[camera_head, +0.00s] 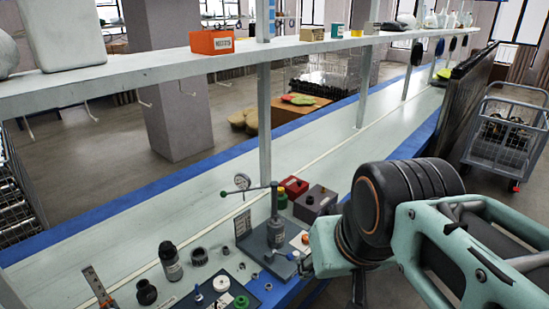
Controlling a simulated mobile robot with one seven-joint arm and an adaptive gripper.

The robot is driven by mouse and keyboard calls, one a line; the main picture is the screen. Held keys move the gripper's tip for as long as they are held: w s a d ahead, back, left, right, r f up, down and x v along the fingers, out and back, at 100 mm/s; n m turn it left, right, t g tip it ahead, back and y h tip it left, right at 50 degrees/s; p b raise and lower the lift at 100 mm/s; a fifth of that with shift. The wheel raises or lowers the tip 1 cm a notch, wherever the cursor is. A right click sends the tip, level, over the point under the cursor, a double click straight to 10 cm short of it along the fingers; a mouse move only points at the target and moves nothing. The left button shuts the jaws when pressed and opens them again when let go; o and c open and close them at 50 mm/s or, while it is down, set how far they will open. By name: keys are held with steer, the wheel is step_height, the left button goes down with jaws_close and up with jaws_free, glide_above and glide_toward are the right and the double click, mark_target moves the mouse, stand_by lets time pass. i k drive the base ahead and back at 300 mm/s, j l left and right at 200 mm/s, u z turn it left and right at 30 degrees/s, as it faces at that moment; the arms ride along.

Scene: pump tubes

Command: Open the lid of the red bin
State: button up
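An orange-red open-looking box (211,41) with a white label sits on the upper shelf. I cannot tell for certain which of these is the red bin, and no lid is clearly visible on any of them. My teal and black arm fills the lower right, in front of the bench. Its gripper fingers cannot be made out.
A grey pump-like fixture (277,235) with a lever and gauge stands close to my arm. Black bottles (170,262) and loose parts lie left of it. The upper shelf (120,72) and its posts span the bench. A wire cart (507,135) stands at right.

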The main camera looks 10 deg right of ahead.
mark_target(293, 184)
steer(key=k+l+z, duration=0.15)
steer(key=i+l+u, duration=0.15)
steer(key=u, duration=0.4)
steer(key=i+l+u, duration=0.25)
steer(key=l+u, duration=0.3)
steer(key=i+l+u, duration=0.1)
steer(key=l, duration=0.3)
steer(key=i+l+u, duration=0.1)
steer(key=l, duration=0.35)
steer(key=i+l, duration=0.2)
steer(key=l, duration=0.2)
steer(key=i+l+u, duration=0.15)
steer(key=l, duration=0.3)
steer(key=i+l, duration=0.1)
steer(key=l, duration=0.85)
steer(key=i+l, duration=0.15)
steer(key=l, duration=0.3)
steer(key=i+l, duration=0.1)
steer(key=l, duration=0.4)
